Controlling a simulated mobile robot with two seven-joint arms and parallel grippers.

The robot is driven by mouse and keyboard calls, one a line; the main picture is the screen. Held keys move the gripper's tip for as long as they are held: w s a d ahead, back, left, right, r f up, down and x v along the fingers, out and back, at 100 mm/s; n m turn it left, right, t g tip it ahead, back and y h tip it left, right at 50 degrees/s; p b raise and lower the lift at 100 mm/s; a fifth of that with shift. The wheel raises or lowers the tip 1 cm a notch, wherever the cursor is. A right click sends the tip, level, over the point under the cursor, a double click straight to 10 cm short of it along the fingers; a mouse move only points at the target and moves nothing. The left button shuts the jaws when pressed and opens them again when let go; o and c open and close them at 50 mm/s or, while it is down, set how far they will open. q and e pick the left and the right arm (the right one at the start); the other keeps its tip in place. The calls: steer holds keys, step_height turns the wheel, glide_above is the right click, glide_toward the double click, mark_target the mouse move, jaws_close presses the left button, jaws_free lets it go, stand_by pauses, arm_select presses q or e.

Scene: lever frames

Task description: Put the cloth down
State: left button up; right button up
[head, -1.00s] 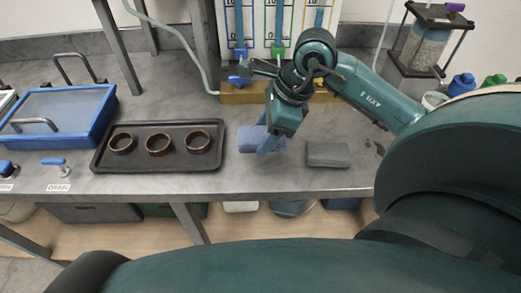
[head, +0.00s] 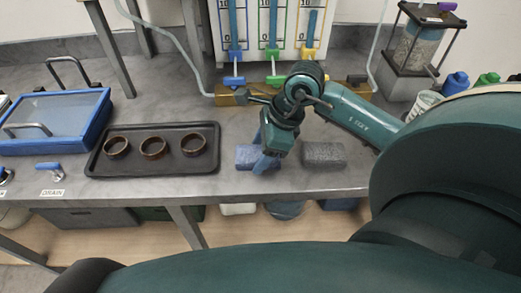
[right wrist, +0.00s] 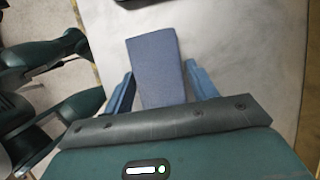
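The cloth is a folded blue block (head: 245,156) near the front of the grey counter. My right gripper (head: 267,163) points down over it, with a blue finger in front of the cloth. In the right wrist view the cloth (right wrist: 157,65) lies between the two fingers of my right gripper (right wrist: 160,80), which sit close along its sides, and its far end sticks out past them. The cloth looks low, at or just above the counter top; contact underneath is hidden. My left gripper is not in view.
A grey speckled block (head: 323,154) lies just right of the cloth. A black tray (head: 130,168) with three brown rings is to the left. A blue-framed lidded box (head: 98,125) stands farther left. A gauge panel (head: 254,35) rises behind. Bare counter lies between tray and cloth.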

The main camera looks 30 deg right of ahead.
steer(key=shift+o, duration=1.2)
steer(key=shift+s+a+f, duration=0.1)
steer(key=shift+s+f, duration=0.05)
steer(key=shift+s, duration=0.1)
steer(key=v, duration=1.2)
steer(key=shift+w+r, duration=0.3)
steer(key=shift+r, duration=0.05)
